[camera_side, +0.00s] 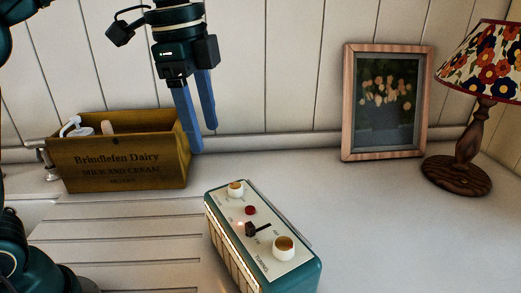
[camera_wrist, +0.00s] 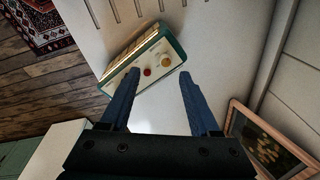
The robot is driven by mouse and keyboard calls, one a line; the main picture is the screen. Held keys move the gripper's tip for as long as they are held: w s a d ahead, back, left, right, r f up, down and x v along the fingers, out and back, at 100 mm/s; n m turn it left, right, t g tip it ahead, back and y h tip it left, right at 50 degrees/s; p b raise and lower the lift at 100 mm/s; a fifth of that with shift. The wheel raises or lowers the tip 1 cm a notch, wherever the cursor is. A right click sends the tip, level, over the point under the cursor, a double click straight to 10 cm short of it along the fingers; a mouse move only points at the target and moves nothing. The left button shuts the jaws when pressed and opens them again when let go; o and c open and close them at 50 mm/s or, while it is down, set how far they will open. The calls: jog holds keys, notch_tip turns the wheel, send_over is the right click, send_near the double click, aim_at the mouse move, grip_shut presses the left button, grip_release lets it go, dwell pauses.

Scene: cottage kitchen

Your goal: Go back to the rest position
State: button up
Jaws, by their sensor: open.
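My gripper (camera_side: 203,148) hangs with its two blue fingers pointing down, above the counter and in front of the right end of the wooden crate. In the wrist view my gripper (camera_wrist: 160,82) is open, with its fingers apart and nothing between them. A teal radio (camera_side: 262,240) with knobs, a red button and a dark lever on its top stands on the counter below and in front of my gripper. The radio also shows beyond the fingertips in the wrist view (camera_wrist: 150,60). My gripper does not touch it.
A wooden crate (camera_side: 120,170) marked "Brindlefen Dairy" holds white items at the back left. A framed flower picture (camera_side: 385,145) leans on the wall. A lamp (camera_side: 468,150) with a floral shade stands at the right. The counter (camera_side: 390,225) is clear right of the radio.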

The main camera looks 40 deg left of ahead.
jog(key=s+a+f+n+t, duration=0.1)
jog(key=s+a+n+t, duration=0.15)
jog(key=s+n, duration=0.4)
jog(key=s+f+n+t, duration=0.1)
jog(key=s+f+n, duration=0.4)
jog(key=f, duration=0.3)
jog(key=shift+s+f+n+t, duration=0.15)
jog(key=shift+s+n+t, duration=0.15)
jog(key=shift+n, duration=0.25)
